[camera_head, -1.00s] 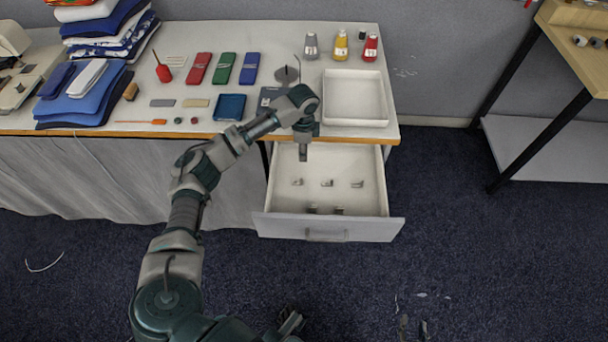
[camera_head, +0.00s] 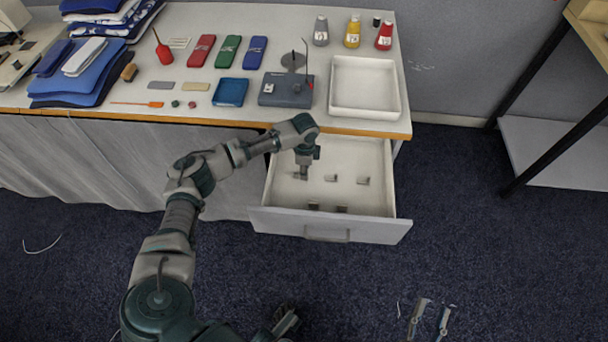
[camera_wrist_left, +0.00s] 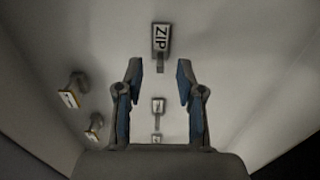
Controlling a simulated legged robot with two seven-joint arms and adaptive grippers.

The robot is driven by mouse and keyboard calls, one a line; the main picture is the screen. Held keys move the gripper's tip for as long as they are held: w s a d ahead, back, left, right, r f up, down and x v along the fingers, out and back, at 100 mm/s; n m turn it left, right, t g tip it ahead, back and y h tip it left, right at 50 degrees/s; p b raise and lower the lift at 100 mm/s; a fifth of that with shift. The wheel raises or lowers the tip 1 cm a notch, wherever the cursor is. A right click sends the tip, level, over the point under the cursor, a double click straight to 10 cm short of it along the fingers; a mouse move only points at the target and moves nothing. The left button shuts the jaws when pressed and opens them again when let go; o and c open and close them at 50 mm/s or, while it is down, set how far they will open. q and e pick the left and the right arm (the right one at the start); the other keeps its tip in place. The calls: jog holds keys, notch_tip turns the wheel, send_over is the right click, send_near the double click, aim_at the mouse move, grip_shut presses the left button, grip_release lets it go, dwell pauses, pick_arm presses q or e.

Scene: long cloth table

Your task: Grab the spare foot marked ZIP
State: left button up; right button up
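The spare foot marked ZIP (camera_wrist_left: 161,40) lies on the drawer floor, its white label readable in the left wrist view. It appears just beyond and roughly centred between the fingertips of my left gripper (camera_wrist_left: 159,80), which is open and empty. In the head view my left gripper (camera_head: 302,174) hangs down into the open drawer (camera_head: 375,204), over the left end of the back row of feet, largely hiding the foot there. My right gripper (camera_head: 431,318) is at the bottom edge of the head view, fingers apart, over the floor.
Other feet lie in the drawer: two (camera_head: 330,178) (camera_head: 362,180) to the right and two (camera_head: 313,206) (camera_head: 341,209) nearer the drawer front. The table edge (camera_head: 365,130) and a white tray (camera_head: 366,86) are behind and above. A grey device (camera_head: 287,92) stands on the table.

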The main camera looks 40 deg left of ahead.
pick_arm(q)
notch_tip(320, 180, down, 2)
jog(key=shift+a, duration=0.25)
jog(key=shift+r, duration=0.1)
jog(key=c, duration=0.4)
jog(key=shift+d, duration=0.2)
grip_shut()
pick_arm(e)
jog(key=shift+s+r+t, duration=0.25)
jog(key=shift+r+t, duration=0.45)
jog(key=shift+a, duration=0.1)
